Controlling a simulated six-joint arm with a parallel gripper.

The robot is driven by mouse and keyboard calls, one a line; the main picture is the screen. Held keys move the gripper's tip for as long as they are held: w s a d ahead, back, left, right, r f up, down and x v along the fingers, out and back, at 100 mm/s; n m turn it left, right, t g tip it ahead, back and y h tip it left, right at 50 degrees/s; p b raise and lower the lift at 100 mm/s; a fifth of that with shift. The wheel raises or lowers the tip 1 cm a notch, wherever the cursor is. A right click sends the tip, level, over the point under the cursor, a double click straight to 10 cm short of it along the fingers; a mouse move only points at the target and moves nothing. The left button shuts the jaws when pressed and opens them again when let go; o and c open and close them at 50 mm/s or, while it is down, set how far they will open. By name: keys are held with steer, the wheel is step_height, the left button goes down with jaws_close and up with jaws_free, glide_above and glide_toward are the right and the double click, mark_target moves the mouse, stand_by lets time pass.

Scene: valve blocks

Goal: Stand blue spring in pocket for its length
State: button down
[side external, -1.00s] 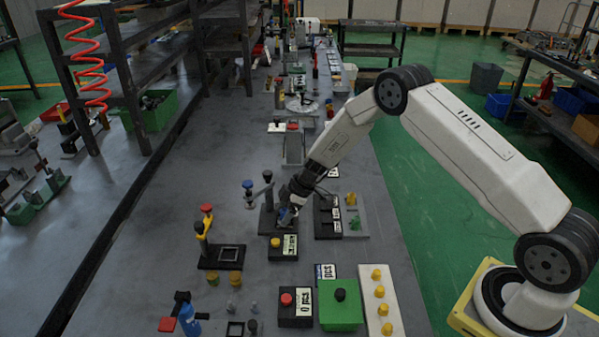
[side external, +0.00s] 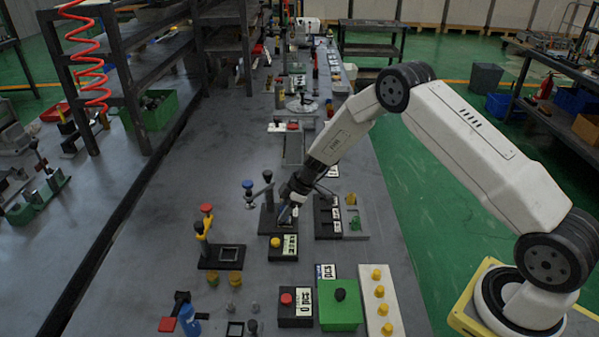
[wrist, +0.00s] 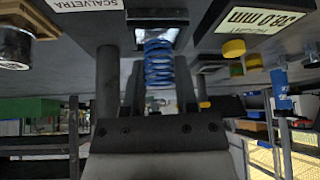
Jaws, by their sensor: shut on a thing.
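My gripper (side external: 288,204) is low over a black base (side external: 267,226) in the middle of the bench. In the wrist view its jaws are shut on the blue spring (wrist: 158,65). The spring's far end is at a bright square recess in a black block (wrist: 135,17); I cannot tell whether it touches. In the side view the gripper largely hides the spring. A black tray (side external: 326,230) with white labels, possibly the pockets, stands just right of the gripper; its pockets are too small to make out.
A lever post with a blue knob (side external: 248,185) stands close left of the gripper. A yellow-buttoned display box (side external: 283,256) sits in front; in the wrist view the display (wrist: 262,20) reads 38.0 mm. A red-knobbed post (side external: 206,210) stands front left.

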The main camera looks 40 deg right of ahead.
steer(key=shift+r, duration=0.45)
steer(key=s+r, duration=1.1)
steer(key=s, duration=0.3)
steer(key=shift+a+r, duration=0.15)
steer(key=shift+r, duration=0.05)
steer(key=s+d+f, duration=0.1)
steer(key=s+d, duration=0.4)
steer(key=d, duration=0.4)
steer(key=shift+s+f, duration=0.25)
steer(key=shift+f, duration=0.1)
